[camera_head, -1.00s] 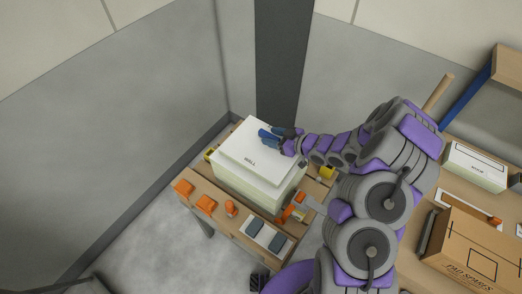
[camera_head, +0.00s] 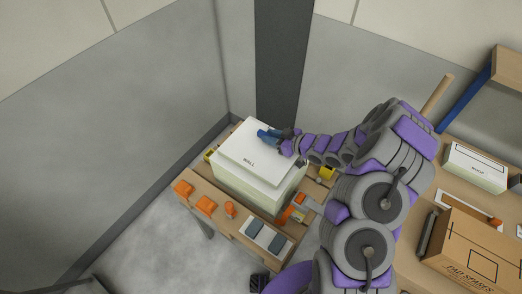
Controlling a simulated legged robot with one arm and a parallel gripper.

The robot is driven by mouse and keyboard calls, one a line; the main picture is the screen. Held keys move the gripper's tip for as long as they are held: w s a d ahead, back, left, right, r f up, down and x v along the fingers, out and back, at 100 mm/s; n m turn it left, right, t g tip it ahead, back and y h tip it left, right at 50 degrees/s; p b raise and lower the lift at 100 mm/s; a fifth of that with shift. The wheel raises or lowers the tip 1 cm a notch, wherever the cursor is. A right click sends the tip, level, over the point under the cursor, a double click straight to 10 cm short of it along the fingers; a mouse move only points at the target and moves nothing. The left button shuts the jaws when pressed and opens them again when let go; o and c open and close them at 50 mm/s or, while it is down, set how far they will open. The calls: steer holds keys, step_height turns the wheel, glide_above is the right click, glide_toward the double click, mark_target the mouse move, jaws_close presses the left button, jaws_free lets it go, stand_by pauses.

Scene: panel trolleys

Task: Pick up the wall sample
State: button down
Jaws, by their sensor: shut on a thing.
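The wall sample (camera_head: 250,163) is a thin white panel marked "WALL". It lies at the top of a pale box (camera_head: 245,190) on a small wooden table, turned slightly against the box's edges. My gripper (camera_head: 266,137) has blue fingertips and is shut on the far right edge of the wall sample. I cannot tell whether the panel is clear of whatever lies under it. My arm reaches in from the right.
The wooden table (camera_head: 222,222) also carries orange pieces (camera_head: 205,205), dark pads on a white tray (camera_head: 254,228) and a yellow item (camera_head: 327,173). A dark column (camera_head: 283,65) stands behind. At right, another table holds a "FLOOR"-like labelled box (camera_head: 475,168) and a cardboard carton (camera_head: 470,250).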

steer(key=shift+d, duration=0.25)
steer(key=shift+r, duration=0.1)
steer(key=shift+a+r, duration=0.1)
steer(key=shift+r, duration=0.45)
step_height(320, 180, up, 2)
steer(key=shift+r+p, duration=0.25)
steer(key=shift+p, duration=0.2)
steer(key=s+d+r+p, duration=0.1)
steer(key=s+d, duration=1)
steer(key=shift+d+r, duration=0.15)
steer(key=shift+d, duration=0.15)
steer(key=shift+s+r, duration=0.1)
steer(key=shift+r+p, duration=1.8)
steer(key=shift+r, duration=0.1)
